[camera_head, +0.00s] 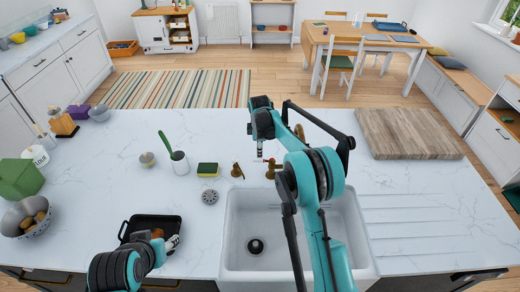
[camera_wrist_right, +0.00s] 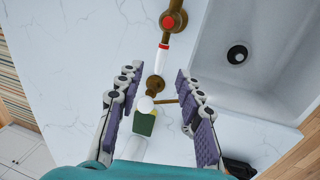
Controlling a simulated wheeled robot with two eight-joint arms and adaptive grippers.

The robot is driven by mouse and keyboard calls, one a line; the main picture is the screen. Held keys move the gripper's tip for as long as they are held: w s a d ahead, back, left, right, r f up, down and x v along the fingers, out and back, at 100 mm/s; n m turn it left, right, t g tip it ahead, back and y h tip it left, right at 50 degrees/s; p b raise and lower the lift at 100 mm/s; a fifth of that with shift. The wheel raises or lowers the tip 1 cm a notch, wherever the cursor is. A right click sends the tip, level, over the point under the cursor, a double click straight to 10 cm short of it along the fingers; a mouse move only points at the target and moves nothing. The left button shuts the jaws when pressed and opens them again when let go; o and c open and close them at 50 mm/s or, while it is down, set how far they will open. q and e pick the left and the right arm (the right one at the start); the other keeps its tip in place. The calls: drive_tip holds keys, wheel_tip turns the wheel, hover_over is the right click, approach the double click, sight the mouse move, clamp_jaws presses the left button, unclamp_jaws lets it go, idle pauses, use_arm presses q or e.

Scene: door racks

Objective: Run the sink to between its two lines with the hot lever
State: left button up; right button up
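The white sink (camera_head: 232,225) is set in the counter, and its drain (camera_head: 255,246) shows dark. I see no water in it, and I cannot make out its two lines. The brass tap (camera_head: 270,170) stands behind the sink. In the right wrist view, a brass valve with a red mark (camera_wrist_right: 172,20) carries the hot lever (camera_wrist_right: 162,62), with a white grip and a red band. My right gripper (camera_wrist_right: 157,78) is open, with its purple-padded fingers on either side of the lever's end, apart from it. My left gripper (camera_head: 166,242) is over the black tray, its fingers unclear.
A smaller brass fitting (camera_head: 237,171) stands left of the tap. A green and yellow sponge (camera_head: 207,170), a strainer (camera_head: 210,197) and a white holder with a green brush (camera_head: 179,161) are near. The black tray (camera_head: 135,226) is left of the sink. A wooden board (camera_head: 408,133) lies right.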

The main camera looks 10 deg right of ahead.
sight(260, 160)
drive_tip(key=f, duration=0.4)
drive_tip(key=w+f, duration=0.1)
drive_tip(key=f, duration=0.2)
drive_tip(key=shift+d+f, duration=0.1)
clamp_jaws()
